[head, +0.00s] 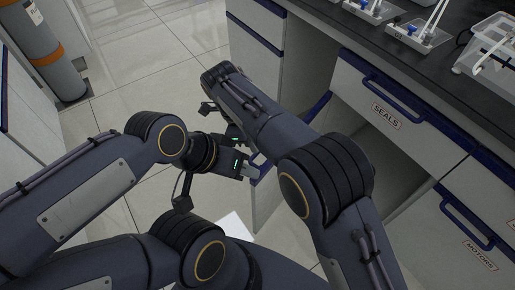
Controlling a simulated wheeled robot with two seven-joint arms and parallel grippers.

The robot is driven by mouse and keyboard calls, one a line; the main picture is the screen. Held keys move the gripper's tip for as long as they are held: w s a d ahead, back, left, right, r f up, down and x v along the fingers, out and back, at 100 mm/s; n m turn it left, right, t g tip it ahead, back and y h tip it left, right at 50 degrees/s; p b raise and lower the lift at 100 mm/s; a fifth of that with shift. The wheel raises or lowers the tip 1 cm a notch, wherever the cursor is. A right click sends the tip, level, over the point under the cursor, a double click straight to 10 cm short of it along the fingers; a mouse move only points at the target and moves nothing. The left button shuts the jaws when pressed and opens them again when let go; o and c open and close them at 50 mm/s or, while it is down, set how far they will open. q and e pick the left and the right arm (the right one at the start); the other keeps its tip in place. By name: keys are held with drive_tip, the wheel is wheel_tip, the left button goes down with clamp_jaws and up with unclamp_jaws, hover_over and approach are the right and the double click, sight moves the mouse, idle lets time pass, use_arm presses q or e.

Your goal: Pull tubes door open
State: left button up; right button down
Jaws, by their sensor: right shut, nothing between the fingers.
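A pale cabinet door (271,196) stands swung out from the counter, with a dark open compartment to its right. A blue handle (264,170) shows on the door; no tubes label is readable. My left gripper (253,172) is at this handle, its fingertips touching or very close to it. Whether its fingers are closed around the handle cannot be made out. My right gripper (248,149) is just above the left one, shut and empty, close to the door's upper part. My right forearm hides much of the door and the compartment opening.
The dark countertop (350,33) carries lab equipment and a clear bin (487,50). A grey cylinder (42,48) stands at upper left. Tiled floor (150,60) is clear beyond my arms.

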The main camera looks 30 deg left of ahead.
drive_tip(key=shift+a+r, duration=0.15)
drive_tip(key=shift+r, duration=0.35)
drive_tip(key=shift+s+r, duration=0.1)
drive_tip(key=shift+s+d+n+g+y, duration=0.2)
drive_tip(key=shift+d+n+g+y, duration=0.1)
drive_tip(key=shift+g+y, duration=0.25)
drive_tip(key=s+d+g+y, duration=0.1)
drive_tip(key=y, duration=0.1)
drive_tip(key=s+d+r+g+y+p, duration=0.1)
drive_tip(key=g+y, duration=0.1)
drive_tip(key=y, duration=0.1)
drive_tip(key=s+d+r+g+y+p, duration=0.1)
drive_tip(key=s+d+g+y, duration=0.1)
drive_tip(key=y, duration=0.1)
drive_tip(key=shift+d, duration=0.1)
drive_tip(key=d+f+m+t+y+p, duration=0.1)
drive_tip(key=d+m+t+y, duration=0.35)
drive_tip(key=d, duration=0.95)
drive_tip(key=m+t+h+b, duration=0.1)
drive_tip(key=b, duration=0.4)
approach(261, 178)
drive_tip(key=x, duration=0.5)
drive_tip(key=shift+d+f, duration=0.15)
drive_tip(key=shift+f, duration=0.2)
drive_tip(key=shift+a, duration=0.5)
